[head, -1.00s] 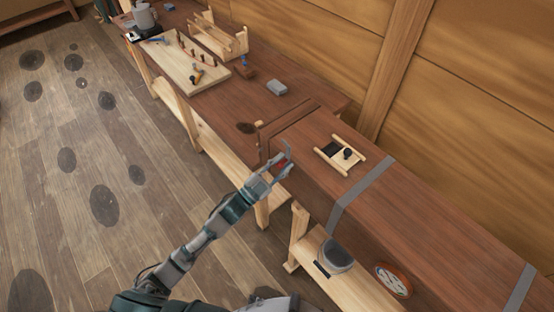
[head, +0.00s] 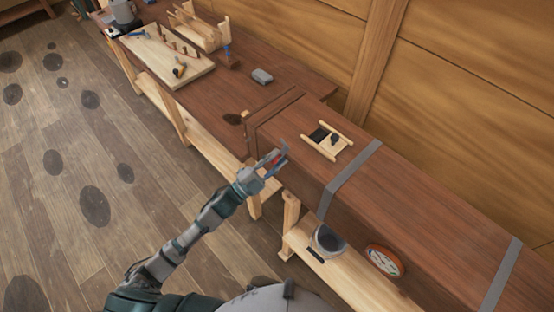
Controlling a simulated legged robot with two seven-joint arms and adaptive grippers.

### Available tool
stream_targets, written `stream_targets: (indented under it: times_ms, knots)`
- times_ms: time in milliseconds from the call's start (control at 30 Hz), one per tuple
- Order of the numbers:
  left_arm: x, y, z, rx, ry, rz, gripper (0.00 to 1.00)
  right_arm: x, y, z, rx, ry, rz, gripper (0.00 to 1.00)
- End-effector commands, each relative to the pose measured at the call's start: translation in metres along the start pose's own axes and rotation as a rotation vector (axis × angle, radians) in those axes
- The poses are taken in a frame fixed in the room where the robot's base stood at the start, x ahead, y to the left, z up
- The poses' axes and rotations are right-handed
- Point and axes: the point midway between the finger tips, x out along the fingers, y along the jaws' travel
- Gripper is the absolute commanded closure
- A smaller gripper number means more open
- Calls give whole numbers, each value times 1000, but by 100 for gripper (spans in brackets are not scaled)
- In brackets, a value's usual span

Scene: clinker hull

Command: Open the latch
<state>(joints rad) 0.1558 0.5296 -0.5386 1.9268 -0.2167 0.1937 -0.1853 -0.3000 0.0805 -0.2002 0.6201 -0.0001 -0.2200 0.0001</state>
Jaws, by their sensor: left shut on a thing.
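A light wooden sliding latch (head: 344,146) with a dark knob lies on top of the long brown wooden box. A dark gap shows in its frame, left of the knob. My left gripper (head: 274,160) is at the front edge of the box, near its left end and to the left of the latch, apart from it. Its fingers are shut on a small red thing, mostly hidden between them. I cannot tell whether the red thing is fixed to the box. My right gripper is not in view.
Grey straps (head: 351,181) cross the box. A grey bucket (head: 328,241) and a round red-rimmed dial (head: 384,261) are at the front.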

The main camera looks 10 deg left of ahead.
Motion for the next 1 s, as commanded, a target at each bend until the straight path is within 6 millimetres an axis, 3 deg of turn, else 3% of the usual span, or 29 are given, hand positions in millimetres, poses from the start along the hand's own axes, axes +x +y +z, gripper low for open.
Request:
stream_targets:
  times_ms: [100,133,200,567,667,1000]
  knots:
    - [-2,1,7,7,-18,4,100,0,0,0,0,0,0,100]
    - [-2,1,7,7,-19,4,63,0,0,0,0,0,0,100]
    - [-2,0,7,6,-17,3,47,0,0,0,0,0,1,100]
    - [-4,1,2,4,-9,2,47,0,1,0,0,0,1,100]
    - [-16,2,2,3,-9,3,47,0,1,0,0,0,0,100]
    - [-90,1,6,0,-14,4,47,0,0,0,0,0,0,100]
